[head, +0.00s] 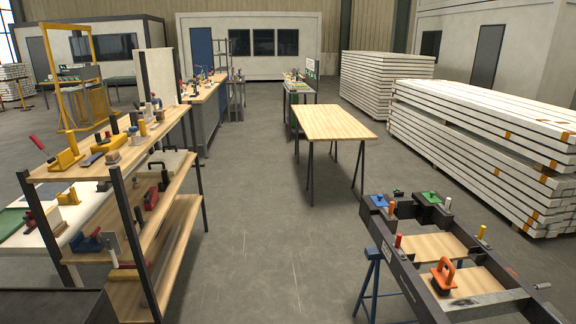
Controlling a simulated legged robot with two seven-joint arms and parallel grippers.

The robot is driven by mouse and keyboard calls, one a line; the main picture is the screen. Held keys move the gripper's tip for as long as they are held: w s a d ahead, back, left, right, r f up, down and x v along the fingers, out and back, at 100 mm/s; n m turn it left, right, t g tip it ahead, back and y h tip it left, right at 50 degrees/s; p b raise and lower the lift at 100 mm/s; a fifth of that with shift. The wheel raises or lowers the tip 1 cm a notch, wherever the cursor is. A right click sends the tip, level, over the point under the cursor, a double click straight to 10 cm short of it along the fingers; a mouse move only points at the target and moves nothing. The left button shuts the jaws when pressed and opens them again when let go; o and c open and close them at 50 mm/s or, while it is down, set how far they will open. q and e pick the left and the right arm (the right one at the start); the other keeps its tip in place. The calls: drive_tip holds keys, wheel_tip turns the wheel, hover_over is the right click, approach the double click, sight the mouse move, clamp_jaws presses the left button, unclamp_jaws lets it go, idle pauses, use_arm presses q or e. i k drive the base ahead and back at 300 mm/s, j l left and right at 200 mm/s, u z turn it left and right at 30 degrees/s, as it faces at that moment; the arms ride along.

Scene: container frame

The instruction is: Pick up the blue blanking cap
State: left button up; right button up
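A blue cap-like piece (379,201), which looks like the blue blanking cap, sits at the far left corner of the dark container frame (405,275) at the right. It is small in view, so how it is seated cannot be told. A green piece (431,198) of similar kind sits on a dark block to its right. An orange-handled piece (443,275) stands on a wooden panel nearer to me. Neither of my grippers is in view.
A wooden shelf rack (160,225) with several tools and clamps stands at the left. A bare wooden trestle table (332,122) stands in the middle distance. Stacked white beams (490,150) stand behind the frame. The grey floor (270,230) between rack and frame is clear.

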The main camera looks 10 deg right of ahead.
sight(379, 200)
drive_tip(key=i, duration=2.65)
